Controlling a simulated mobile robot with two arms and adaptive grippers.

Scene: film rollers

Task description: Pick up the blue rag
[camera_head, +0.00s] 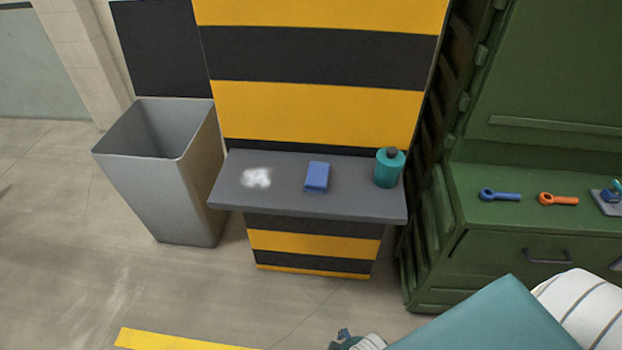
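The blue rag (317,177) is a small folded blue block. It lies flat near the middle of a grey shelf (290,203) that juts from a yellow and black striped panel. Nothing touches the rag. My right arm comes in from the lower right, with a teal link and white ribbed parts. Only a small dark part of what appears to be my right gripper (345,339) shows at the bottom edge, well below and apart from the rag. Its fingers are mostly cut off, so its opening cannot be told. My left gripper is not in view.
A white smudge (256,177) is on the shelf left of the rag. A teal bottle (388,169) with a dark cap stands at its right. A grey bin (160,190) stands left. Blue (500,195) and orange (559,199) tools lie on a green cabinet (500,250) at right.

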